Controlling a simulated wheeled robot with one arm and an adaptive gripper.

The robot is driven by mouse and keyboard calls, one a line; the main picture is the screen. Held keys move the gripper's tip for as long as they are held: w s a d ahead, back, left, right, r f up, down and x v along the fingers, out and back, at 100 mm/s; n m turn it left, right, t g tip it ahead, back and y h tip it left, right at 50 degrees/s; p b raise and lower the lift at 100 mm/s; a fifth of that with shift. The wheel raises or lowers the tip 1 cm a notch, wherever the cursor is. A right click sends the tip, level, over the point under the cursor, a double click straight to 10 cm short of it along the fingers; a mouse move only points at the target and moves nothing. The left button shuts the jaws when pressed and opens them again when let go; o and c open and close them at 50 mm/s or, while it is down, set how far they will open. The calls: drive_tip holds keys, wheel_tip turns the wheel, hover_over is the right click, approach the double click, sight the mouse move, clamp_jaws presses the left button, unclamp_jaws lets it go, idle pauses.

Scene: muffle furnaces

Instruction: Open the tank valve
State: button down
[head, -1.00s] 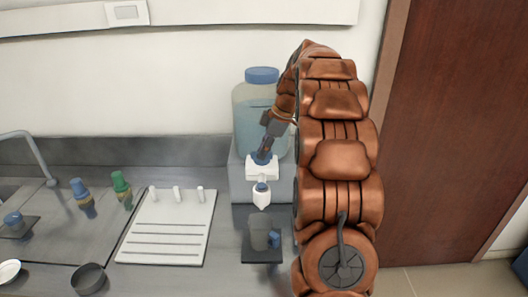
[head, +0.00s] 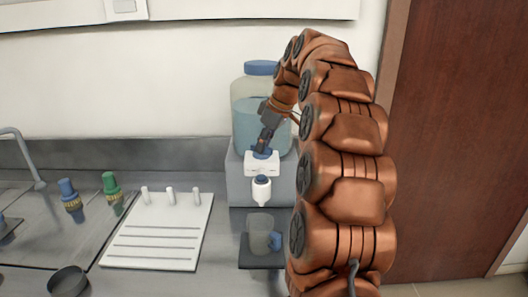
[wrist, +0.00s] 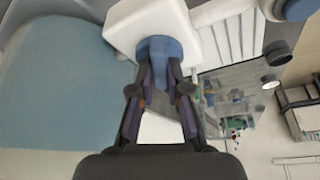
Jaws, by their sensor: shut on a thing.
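The tank (head: 250,120) is a clear vessel with blue liquid and a blue lid, standing on a grey block against the wall. On its front is a white valve body (head: 262,168) with a blue handle on top and a white spout (head: 261,190) below. My gripper (head: 263,152) reaches down from above and is shut on the blue valve handle. In the wrist view the blue handle (wrist: 158,50) sits between the two dark fingertips, in front of the white valve body (wrist: 140,22). The tank's blue liquid (wrist: 55,95) fills the left side there.
A clear cup (head: 259,236) with a blue handle stands on a dark pad (head: 252,262) below the spout. A white rack board (head: 160,235) with pegs lies to the left.

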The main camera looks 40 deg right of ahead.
drive_tip(key=m+h+b, duration=0.1)
drive_tip(key=m, duration=0.2)
drive_tip(key=m+h+b, duration=0.1)
drive_tip(key=m, duration=0.2)
drive_tip(key=shift+a+f+m, duration=0.1)
drive_tip(key=shift+a+m, duration=0.1)
drive_tip(key=shift+m, duration=0.1)
drive_tip(key=m+h+b, duration=0.1)
drive_tip(key=m+h, duration=0.1)
drive_tip(key=m, duration=0.3)
drive_tip(key=shift+m, duration=0.4)
drive_tip(key=shift+g+h, duration=0.3)
drive_tip(key=c, duration=1.1)
unclamp_jaws()
drive_tip(key=shift+c, duration=0.2)
drive_tip(key=shift+a+r, duration=0.1)
drive_tip(key=shift+r, duration=0.1)
drive_tip(key=v, duration=1.1)
drive_tip(key=shift+s+r, duration=0.25)
drive_tip(key=shift+r, duration=0.1)
drive_tip(key=shift+a, duration=0.1)
